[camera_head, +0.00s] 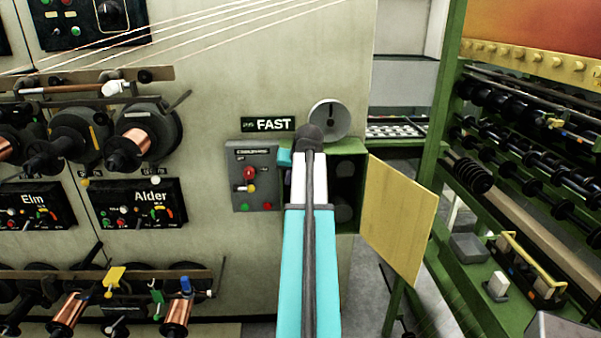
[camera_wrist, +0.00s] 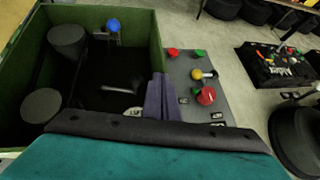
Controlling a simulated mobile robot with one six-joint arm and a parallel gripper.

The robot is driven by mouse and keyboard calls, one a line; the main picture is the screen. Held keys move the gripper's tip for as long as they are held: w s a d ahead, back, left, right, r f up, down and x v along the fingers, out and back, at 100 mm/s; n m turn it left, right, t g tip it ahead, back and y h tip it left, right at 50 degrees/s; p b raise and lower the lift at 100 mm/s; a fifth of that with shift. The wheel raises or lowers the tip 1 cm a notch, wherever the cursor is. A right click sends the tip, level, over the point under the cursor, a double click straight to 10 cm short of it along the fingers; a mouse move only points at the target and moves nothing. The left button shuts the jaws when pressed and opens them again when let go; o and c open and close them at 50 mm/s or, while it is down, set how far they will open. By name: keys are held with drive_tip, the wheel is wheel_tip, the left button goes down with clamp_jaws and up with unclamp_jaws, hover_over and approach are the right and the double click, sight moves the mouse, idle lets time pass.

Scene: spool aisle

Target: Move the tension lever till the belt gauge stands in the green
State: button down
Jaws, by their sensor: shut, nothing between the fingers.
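In the wrist view, a blue ball knob (camera_wrist: 114,25) on a short grey stem stands at the far wall inside the open green box (camera_wrist: 155,45); it looks like the tension lever. My gripper (camera_wrist: 158,82) is shut and empty at the box's right edge, apart from the knob. A pale disc edge (camera_wrist: 133,111) shows just left of the fingers, mostly hidden; I cannot tell if it is the belt gauge. No green gauge band or needle can be read.
The box's yellow door (camera_head: 398,220) hangs open to the right. A grey control panel (camera_head: 241,187) with red and yellow knobs adjoins the box's left side. A round grey disc (camera_head: 329,117) sits above the box, beside the FAST sign (camera_head: 269,124). Spools crowd the left; a green rack stands right.

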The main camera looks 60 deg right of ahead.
drive_tip(key=s+d+r+h, duration=0.1)
drive_tip(key=s+d+r, duration=0.2)
drive_tip(key=r, duration=0.3)
drive_tip(key=shift+s+d+r+m, duration=0.3)
drive_tip(key=shift+s+r+m, duration=0.1)
drive_tip(key=shift+s, duration=0.25)
drive_tip(key=shift+w+f, duration=0.1)
drive_tip(key=shift+f, duration=0.05)
drive_tip(key=p+x, duration=0.3)
drive_tip(key=x, duration=0.7)
drive_tip(key=shift+w+a+f+b, duration=0.1)
drive_tip(key=shift+w+f+b, duration=0.1)
drive_tip(key=shift+f+b, duration=0.4)
drive_tip(key=shift+r, duration=0.1)
